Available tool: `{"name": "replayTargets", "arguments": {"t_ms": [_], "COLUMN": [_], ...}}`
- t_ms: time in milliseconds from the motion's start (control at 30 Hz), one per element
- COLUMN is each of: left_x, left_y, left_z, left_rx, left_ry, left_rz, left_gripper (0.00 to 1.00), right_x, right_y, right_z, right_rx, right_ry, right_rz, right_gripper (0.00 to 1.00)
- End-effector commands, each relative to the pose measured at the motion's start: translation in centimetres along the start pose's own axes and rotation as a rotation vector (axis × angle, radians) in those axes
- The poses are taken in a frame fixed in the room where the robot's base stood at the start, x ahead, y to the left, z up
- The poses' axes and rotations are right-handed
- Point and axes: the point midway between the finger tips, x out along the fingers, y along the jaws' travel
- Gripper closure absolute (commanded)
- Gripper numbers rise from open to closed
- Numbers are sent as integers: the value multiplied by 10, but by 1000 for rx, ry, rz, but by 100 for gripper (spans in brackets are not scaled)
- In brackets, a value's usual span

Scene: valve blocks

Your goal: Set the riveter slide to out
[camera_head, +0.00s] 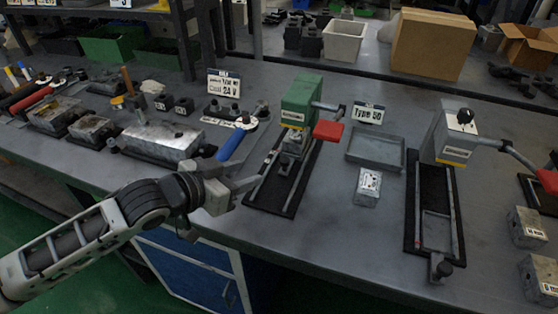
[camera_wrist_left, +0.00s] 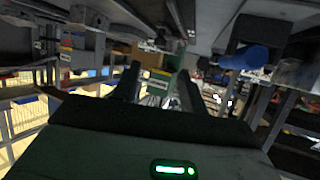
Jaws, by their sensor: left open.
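A green press (camera_head: 301,101) with a red-ended lever (camera_head: 328,130) stands on a black base with two rails (camera_head: 284,180). A small metal carriage (camera_head: 290,158) sits on these rails, close under the press head. A grey press (camera_head: 455,139) to the right has a similar base, with a flat carriage (camera_head: 436,227) and dark knob (camera_head: 444,268) at the front end. The labels are too small to read, so I cannot tell which is the riveter. My left gripper (camera_head: 247,190) is open and empty, just left of the green press's rails. Its fingers show in the left wrist view (camera_wrist_left: 157,92).
A metal block (camera_head: 368,187) and a shallow grey tray (camera_head: 375,149) stand between the presses. A blue-handled tool (camera_head: 231,143) and a large metal block (camera_head: 160,141) lie behind my left arm. More blocks (camera_head: 526,227) stand at the right.

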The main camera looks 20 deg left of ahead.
Motion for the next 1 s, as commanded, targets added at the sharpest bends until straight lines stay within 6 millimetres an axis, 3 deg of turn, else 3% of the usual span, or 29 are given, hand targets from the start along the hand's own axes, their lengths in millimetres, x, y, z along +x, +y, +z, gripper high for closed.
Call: {"name": "replayTargets", "arguments": {"t_ms": [300,500,700,1000], "left_x": [70,102,116,117], "left_y": [1,1,1,1], "left_z": [-2,0,0,0], "left_rx": [1,1,2,2], "left_ry": [3,1,0,0], "left_rz": [2,1,2,2], "left_gripper": [57,57,57,60], "right_x": [0,1,1,1], "right_y": [0,0,0,-1], "right_z": [-1,0,0,0], "right_rx": [3,6,7,9], "right_ry": [5,6,7,7], "right_rz": [-2,-3,-3,-3], "right_gripper": [100,100,100,100]}}
